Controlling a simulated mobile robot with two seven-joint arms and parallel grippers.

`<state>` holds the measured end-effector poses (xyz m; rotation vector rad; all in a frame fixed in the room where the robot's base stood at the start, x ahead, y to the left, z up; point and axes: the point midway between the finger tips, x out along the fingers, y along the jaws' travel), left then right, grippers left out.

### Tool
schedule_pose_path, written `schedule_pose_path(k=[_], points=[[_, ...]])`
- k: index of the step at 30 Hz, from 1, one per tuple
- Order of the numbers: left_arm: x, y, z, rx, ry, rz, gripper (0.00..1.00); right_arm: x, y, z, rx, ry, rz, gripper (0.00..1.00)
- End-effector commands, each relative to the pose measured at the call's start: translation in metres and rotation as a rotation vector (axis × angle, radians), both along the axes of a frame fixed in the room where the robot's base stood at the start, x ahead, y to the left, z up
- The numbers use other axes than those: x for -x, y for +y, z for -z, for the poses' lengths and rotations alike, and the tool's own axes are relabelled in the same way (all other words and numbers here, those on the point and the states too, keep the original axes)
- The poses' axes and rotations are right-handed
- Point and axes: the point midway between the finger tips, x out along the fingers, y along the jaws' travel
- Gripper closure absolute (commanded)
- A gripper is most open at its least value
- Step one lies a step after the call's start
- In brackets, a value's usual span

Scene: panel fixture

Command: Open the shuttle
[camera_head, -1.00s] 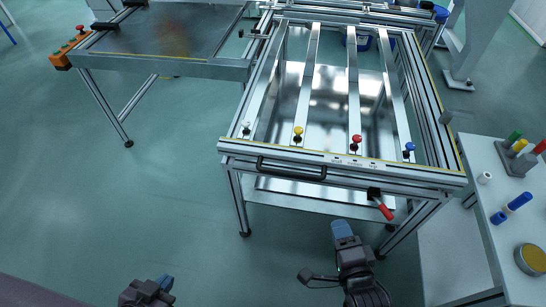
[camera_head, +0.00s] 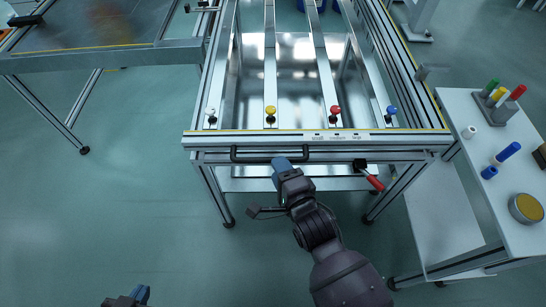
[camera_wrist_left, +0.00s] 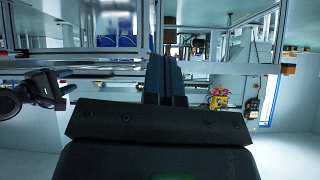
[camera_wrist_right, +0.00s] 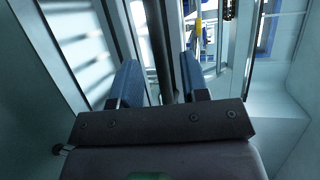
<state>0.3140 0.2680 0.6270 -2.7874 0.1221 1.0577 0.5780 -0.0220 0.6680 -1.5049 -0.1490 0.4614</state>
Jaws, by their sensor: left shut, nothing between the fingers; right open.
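The shuttle appears to be the aluminium-framed fixture (camera_head: 420,138) with a black bar handle (camera_head: 233,155) along its front rail. A lever with a red grip (camera_head: 375,183) sits at the right of that rail. My right gripper (camera_head: 281,163) is at the handle's right half, and its fingers cover part of it. In the right wrist view my right gripper (camera_wrist_right: 157,82) is open, with a dark bar between the blue fingers; no grip shows. My left gripper (camera_head: 141,292) is low at the bottom edge, away from the fixture. In the left wrist view its fingers (camera_wrist_left: 162,75) are together and empty.
White, yellow (camera_head: 270,112), red (camera_head: 335,111) and blue knobs stand on the fixture's strips. A side table (camera_head: 455,150) with markers and a round yellow-topped container (camera_head: 526,208) is at the right. Another table (camera_head: 100,35) is at the upper left. Floor at left is clear.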

Motion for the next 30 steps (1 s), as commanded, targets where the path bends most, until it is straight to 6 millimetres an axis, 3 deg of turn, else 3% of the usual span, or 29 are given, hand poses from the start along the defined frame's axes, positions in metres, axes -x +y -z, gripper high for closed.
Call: schedule_pose_path(k=[10,22,23,30], points=[[-0.01,-0.003,-0.001,-0.012,-0.023,0.022,1.0,-0.032,0.014,0.008,-0.001,0.004,-0.001,0.59],[-0.01,-0.003,-0.003,-0.016,-0.028,0.025,1.0,-0.038,0.016,0.008,-0.001,0.001,0.0,0.59],[-0.009,-0.003,-0.003,-0.016,-0.028,0.025,1.0,-0.038,0.016,0.008,-0.001,0.001,0.0,0.6],[-0.008,-0.002,-0.002,-0.016,-0.025,0.024,1.0,-0.038,0.016,0.008,-0.001,0.001,0.0,0.97]])
